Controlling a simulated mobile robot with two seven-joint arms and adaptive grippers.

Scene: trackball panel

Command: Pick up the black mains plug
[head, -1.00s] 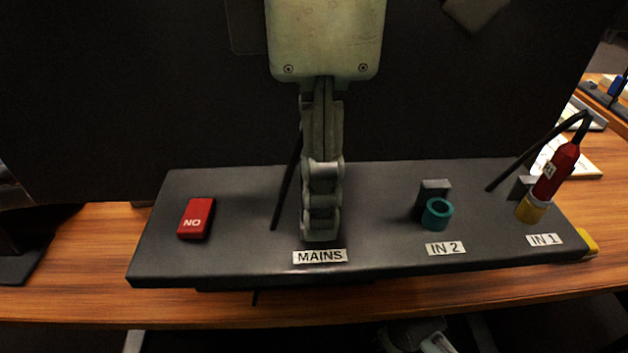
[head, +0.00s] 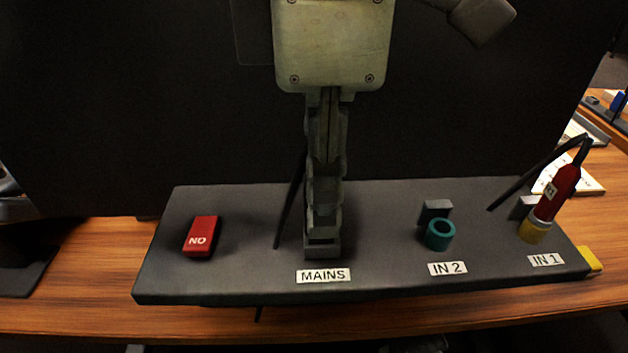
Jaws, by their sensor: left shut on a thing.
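My left gripper (head: 323,222) points down over the panel, just behind the MAINS label (head: 323,276). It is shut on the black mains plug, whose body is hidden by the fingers. A dark cable (head: 288,208) shows just left of the fingers and slants down to the panel top. A small grey block (head: 322,251) shows directly below the fingertips; whether the plug still touches it I cannot tell. The fingers of my right gripper are not seen.
The dark panel (head: 230,278) also bears a red NO switch (head: 200,237) at left. A teal ring socket (head: 440,235) stands at IN 2. A red plug (head: 558,193) leans in the yellow IN 1 socket (head: 534,231). A dark screen (head: 150,100) rises behind.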

